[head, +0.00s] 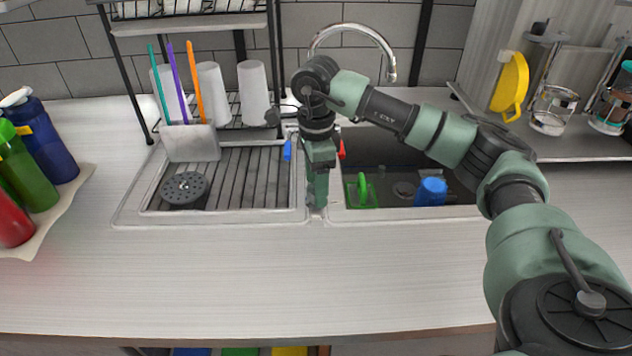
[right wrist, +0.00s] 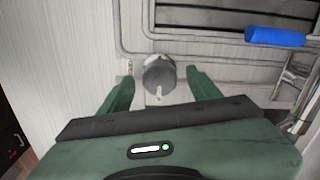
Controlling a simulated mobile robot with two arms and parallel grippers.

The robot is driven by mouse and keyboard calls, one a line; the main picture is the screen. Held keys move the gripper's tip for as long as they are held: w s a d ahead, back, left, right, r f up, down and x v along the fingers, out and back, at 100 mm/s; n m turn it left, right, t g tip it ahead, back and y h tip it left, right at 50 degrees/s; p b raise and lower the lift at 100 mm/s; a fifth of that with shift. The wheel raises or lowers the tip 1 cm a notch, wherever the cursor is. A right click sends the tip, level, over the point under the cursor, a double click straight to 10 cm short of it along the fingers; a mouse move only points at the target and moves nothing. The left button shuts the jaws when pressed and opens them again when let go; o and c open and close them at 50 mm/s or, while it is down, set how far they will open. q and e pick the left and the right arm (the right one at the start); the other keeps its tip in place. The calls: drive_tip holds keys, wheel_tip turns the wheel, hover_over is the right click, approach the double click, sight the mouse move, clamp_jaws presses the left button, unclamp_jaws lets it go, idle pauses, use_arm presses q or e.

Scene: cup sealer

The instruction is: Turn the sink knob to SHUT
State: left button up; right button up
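A round grey sink knob (right wrist: 158,76) shows in the right wrist view on the pale counter surface near the sink edge. A small light pointer on it points toward the bottom of that picture. My right gripper (right wrist: 160,80) is open, with one finger on each side of the knob; I cannot tell whether they touch it. In the head view my right gripper (head: 317,192) points down at the sink's front divider and hides the knob. No SHUT label is readable. My left gripper is not in view.
The tap (head: 390,65) has a blue handle (head: 287,149) and a red handle (head: 341,149) beside my right gripper. The basin holds a blue cup (head: 430,191) and a green object (head: 362,190). Bottles (head: 50,140) stand at left. The front counter (head: 250,275) is clear.

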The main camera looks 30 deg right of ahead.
drive_tip(key=shift+r+b, duration=0.65)
drive_tip(key=shift+r, duration=3.25)
